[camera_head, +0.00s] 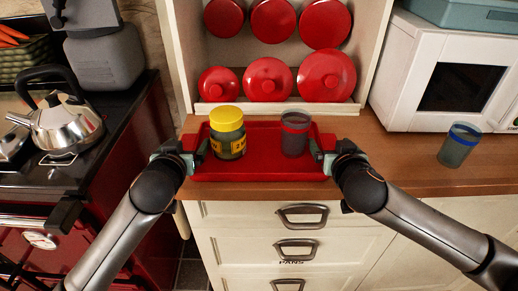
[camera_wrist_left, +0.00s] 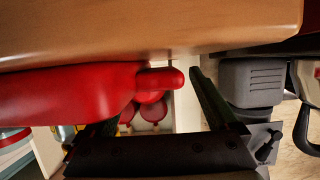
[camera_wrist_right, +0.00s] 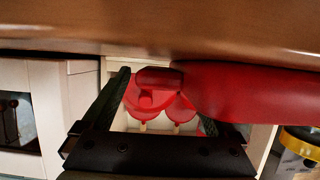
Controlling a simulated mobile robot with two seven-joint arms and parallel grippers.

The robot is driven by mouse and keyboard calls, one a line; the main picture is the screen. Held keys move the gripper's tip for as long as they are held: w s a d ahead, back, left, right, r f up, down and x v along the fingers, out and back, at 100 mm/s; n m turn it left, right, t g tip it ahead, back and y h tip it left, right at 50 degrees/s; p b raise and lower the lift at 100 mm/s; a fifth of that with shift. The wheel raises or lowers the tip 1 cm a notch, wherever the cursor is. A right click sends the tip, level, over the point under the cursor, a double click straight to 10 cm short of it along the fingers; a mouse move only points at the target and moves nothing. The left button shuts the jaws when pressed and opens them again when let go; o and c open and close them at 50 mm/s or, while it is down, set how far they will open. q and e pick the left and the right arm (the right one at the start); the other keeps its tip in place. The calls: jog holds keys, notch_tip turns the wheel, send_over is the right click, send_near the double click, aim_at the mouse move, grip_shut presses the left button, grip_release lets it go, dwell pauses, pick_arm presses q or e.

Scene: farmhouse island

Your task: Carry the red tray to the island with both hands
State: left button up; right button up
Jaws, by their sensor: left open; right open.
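The red tray (camera_head: 263,172) lies on the wooden counter, near its front edge. A yellow-lidded jar (camera_head: 229,146) and a grey cup with a red rim (camera_head: 294,139) stand upright on it. My left gripper (camera_head: 197,151) is open at the tray's left end. In the left wrist view the tray's handle (camera_wrist_left: 160,78) lies between the spread fingers. My right gripper (camera_head: 322,155) is open at the tray's right end. In the right wrist view the other handle (camera_wrist_right: 158,78) lies between its fingers. I cannot tell whether the fingers touch the handles.
A shelf with several red lidded pots (camera_head: 268,79) stands behind the tray. A white microwave (camera_head: 455,75) and a blue-rimmed cup (camera_head: 459,146) are on the right. A steel kettle (camera_head: 67,121) sits on the stove at left. Drawers (camera_head: 300,245) are below the counter. The island is not identifiable.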

pick_arm(q)
jog(key=shift+w+f, duration=0.1)
jog(key=shift+w, duration=0.15)
pick_arm(e)
jog(key=shift+w+f, duration=0.1)
jog(key=shift+w, duration=0.15)
pick_arm(q)
grip_shut()
pick_arm(e)
grip_shut()
pick_arm(q)
jog(key=shift+r, duration=0.2)
pick_arm(e)
jog(key=shift+r, duration=0.2)
